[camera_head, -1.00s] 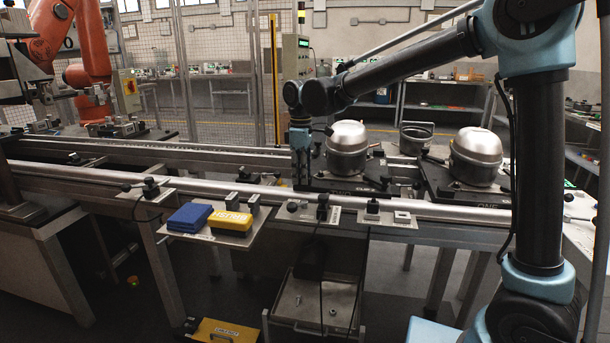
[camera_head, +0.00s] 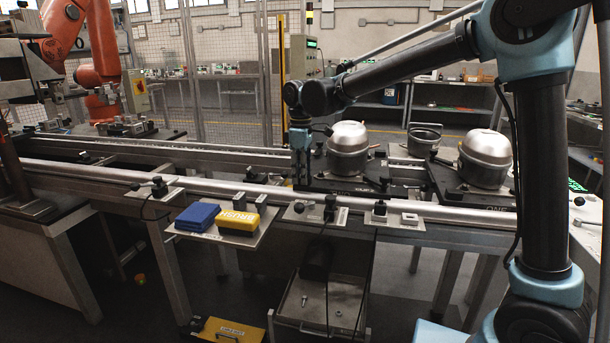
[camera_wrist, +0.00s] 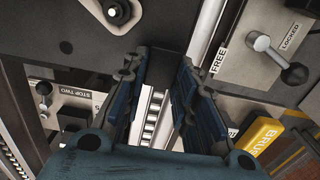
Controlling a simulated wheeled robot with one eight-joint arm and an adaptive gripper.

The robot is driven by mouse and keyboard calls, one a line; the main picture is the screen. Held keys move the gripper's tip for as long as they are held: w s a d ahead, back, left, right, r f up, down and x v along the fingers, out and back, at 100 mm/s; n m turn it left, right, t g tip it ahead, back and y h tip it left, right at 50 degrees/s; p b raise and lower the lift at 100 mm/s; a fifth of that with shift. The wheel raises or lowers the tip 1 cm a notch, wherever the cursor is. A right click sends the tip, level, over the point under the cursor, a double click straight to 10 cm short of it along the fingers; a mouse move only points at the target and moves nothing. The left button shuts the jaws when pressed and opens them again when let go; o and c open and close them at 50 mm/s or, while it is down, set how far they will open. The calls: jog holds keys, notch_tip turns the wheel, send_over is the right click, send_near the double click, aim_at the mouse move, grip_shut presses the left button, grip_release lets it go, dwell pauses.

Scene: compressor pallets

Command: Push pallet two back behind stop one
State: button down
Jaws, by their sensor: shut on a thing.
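Pallet two (camera_head: 345,187), a dark plate, lies on the conveyor rails in the head view and carries a silver-topped compressor (camera_head: 348,150). Its label is too small to read. My gripper (camera_head: 300,170) points down at its left end. In the wrist view, my gripper (camera_wrist: 160,95) is shut on a black block (camera_wrist: 165,66), seemingly part of this pallet, though the contact is partly hidden. I cannot tell which stop in the head view is stop one.
A second pallet (camera_head: 470,197), seemingly marked ONE, stands to the right with another compressor (camera_head: 484,158). A FREE/LOCKED lever (camera_wrist: 262,42) shows in the wrist view. A blue box (camera_head: 197,215) and yellow brush (camera_head: 238,221) lie on a front shelf.

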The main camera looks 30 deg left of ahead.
jog(key=shift+s+a, duration=0.15)
jog(key=shift+a, duration=1.65)
jog(key=c, duration=1.2)
grip_release()
jog(key=shift+s, duration=0.1)
